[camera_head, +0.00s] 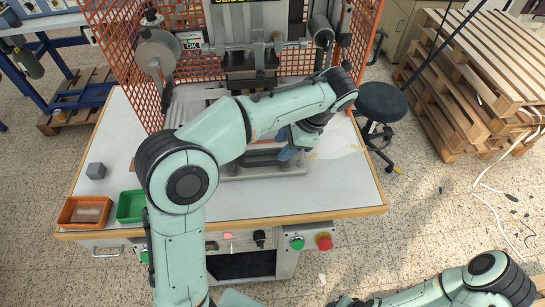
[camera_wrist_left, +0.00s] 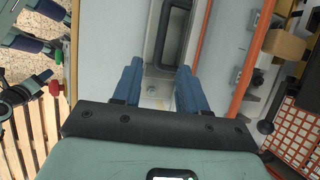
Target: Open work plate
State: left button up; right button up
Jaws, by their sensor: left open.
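The foil stamping machine (camera_head: 245,30) stands at the back of the white bench. A grey metal base plate (camera_head: 255,172) lies in front of it, partly hidden by my left arm. My left gripper (camera_head: 289,152) is over the right end of this plate, with its blue fingers pointing down. The left wrist view shows the left gripper (camera_wrist_left: 157,88) open and empty. A dark bar handle (camera_wrist_left: 160,50) on a pale surface lies just ahead of its fingers, and I see no contact. Whether the work plate is open cannot be told. My right gripper is not in view.
An orange mesh guard (camera_head: 125,50) flanks the machine. A stool (camera_head: 382,102) and stacked pallets (camera_head: 470,85) stand right. The bench's front right is clear.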

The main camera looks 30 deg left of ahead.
aim_at(269, 161)
pick_arm(q)
jog(key=b+x, duration=0.1)
jog(key=x, duration=0.5)
jog(key=shift+s+a+f, duration=0.1)
jog(key=shift+f, duration=0.3)
jog(key=shift+x, duration=0.75)
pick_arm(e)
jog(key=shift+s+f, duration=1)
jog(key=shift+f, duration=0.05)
pick_arm(q)
grip_shut()
